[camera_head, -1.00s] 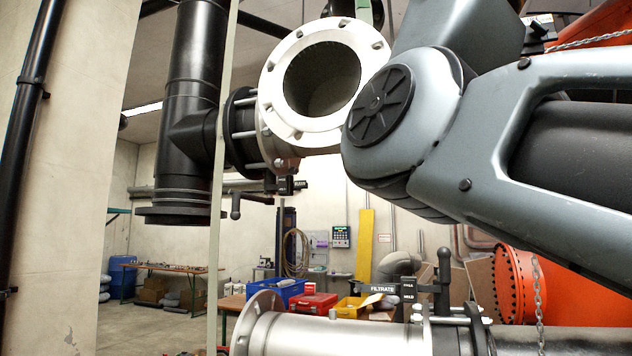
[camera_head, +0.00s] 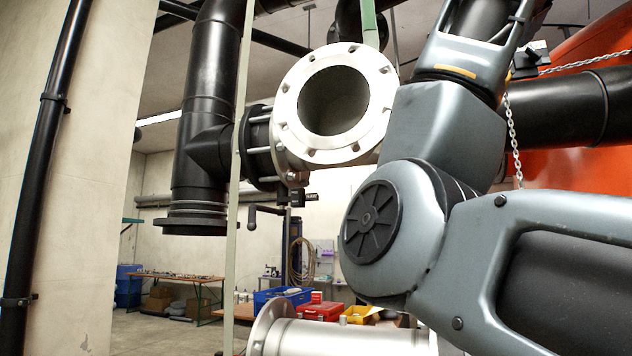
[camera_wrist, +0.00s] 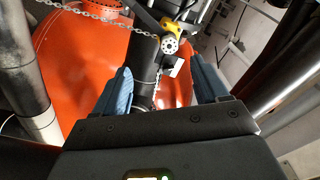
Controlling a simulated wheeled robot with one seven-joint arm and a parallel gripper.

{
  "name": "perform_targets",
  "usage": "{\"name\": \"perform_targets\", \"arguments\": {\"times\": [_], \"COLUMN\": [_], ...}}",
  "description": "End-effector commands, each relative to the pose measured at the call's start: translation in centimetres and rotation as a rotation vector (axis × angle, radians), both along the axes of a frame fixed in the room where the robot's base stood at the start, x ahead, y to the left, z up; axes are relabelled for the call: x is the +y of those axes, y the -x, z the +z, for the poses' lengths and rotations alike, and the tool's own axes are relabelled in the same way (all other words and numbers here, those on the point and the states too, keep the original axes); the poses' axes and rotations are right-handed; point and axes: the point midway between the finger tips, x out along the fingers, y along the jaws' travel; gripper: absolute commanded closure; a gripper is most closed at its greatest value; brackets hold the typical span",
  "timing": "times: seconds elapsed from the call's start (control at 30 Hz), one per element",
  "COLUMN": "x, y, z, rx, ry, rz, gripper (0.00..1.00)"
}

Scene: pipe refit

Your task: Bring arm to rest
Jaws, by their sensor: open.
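My gripper (camera_wrist: 162,92) shows in the wrist view with its two blue fingers wide apart, open and with nothing held between them. Beyond the fingers are a dark pipe, a chain and an orange tank (camera_wrist: 85,65). In the head view my arm is bent and fills the right side, its upper part rising out of the top of the picture. My gripper is out of sight in the head view.
A flanged metal pipe elbow (camera_head: 334,103) on a black pipe (camera_head: 207,110) is left of my arm. A silver flanged pipe (camera_head: 340,338) lies below. A yellow valve part (camera_wrist: 172,28) and a hanging chain (camera_wrist: 90,12) are ahead of the fingers. A bench (camera_head: 175,277) stands far back.

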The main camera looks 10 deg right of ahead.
Motion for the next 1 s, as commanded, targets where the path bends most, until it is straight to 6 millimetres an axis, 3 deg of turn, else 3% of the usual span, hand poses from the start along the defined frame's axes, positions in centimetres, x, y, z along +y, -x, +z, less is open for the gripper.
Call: {"name": "perform_targets", "arguments": {"times": [0.17, 0.37, 0.7, 1.0], "x": [0.7, 1.9, 4.2, 6.3], "y": [-3.3, -8.2, -14.6, -16.4], "z": [-3.2, -9.4, -23.0, -36.3], "rx": [0.042, 0.112, 0.229, 0.320], "ry": [0.080, 0.225, 0.492, 0.700], "rz": [-0.018, -0.036, -0.020, 0.045], "gripper": [0.27, 0.27, 0.27, 0.27]}}
